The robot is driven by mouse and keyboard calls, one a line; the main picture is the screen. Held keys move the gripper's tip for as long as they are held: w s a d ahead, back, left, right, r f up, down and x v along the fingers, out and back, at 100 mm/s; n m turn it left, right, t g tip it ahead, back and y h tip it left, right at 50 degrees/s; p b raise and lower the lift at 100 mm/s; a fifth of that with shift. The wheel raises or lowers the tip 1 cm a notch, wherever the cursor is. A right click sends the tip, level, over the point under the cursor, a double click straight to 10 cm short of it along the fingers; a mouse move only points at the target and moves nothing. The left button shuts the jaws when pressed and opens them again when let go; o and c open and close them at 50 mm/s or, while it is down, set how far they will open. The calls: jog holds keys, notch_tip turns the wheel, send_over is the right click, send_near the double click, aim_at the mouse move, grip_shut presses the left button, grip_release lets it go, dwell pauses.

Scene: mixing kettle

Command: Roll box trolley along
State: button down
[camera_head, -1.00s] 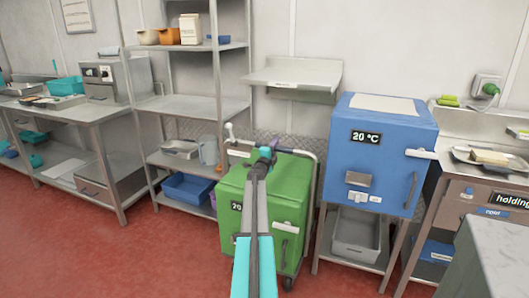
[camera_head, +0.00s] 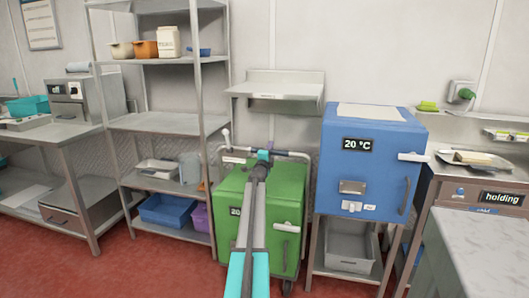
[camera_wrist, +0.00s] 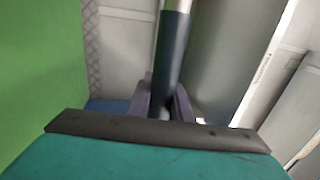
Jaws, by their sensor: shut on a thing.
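The box trolley is a green box (camera_head: 288,200) on a wheeled frame with a grey tube handle (camera_head: 296,154) along its top. It stands on the floor between the steel shelf rack and the blue box. My gripper (camera_head: 262,157) is at the handle, above the green box, with my arm hiding part of the box's front. In the wrist view my gripper (camera_wrist: 163,105) is shut around a dark sleeve (camera_wrist: 171,55) on the tube, with the green box side (camera_wrist: 40,70) at the left. A dark caster shows under the box's right front corner.
A blue box (camera_head: 370,165) marked 20 °C stands on a steel stand close to the trolley's right. The steel rack (camera_head: 170,122) stands close at its left, with a blue crate (camera_head: 167,210) on its bottom shelf. A pale counter (camera_head: 475,250) is at front right. Red floor (camera_head: 150,270) is clear at front left.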

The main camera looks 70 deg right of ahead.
jog(key=shift+s+r, duration=0.15)
jog(key=shift+s, duration=0.1)
jog(key=c, duration=1.6)
grip_release()
jog(key=shift+s, duration=0.1)
jog(key=shift+w, duration=0.25)
jog(key=shift+a, duration=0.15)
jog(key=shift+s+a+f, duration=0.1)
jog(key=shift+a+f, duration=0.35)
jog(key=shift+a, duration=1.75)
jog(key=shift+s+a+f, duration=0.15)
jog(key=shift+a+f, duration=0.35)
jog(key=shift+a, duration=1.7)
jog(key=shift+s+a+f, duration=0.1)
jog(key=shift+a+f, duration=0.35)
jog(key=shift+a, duration=1.75)
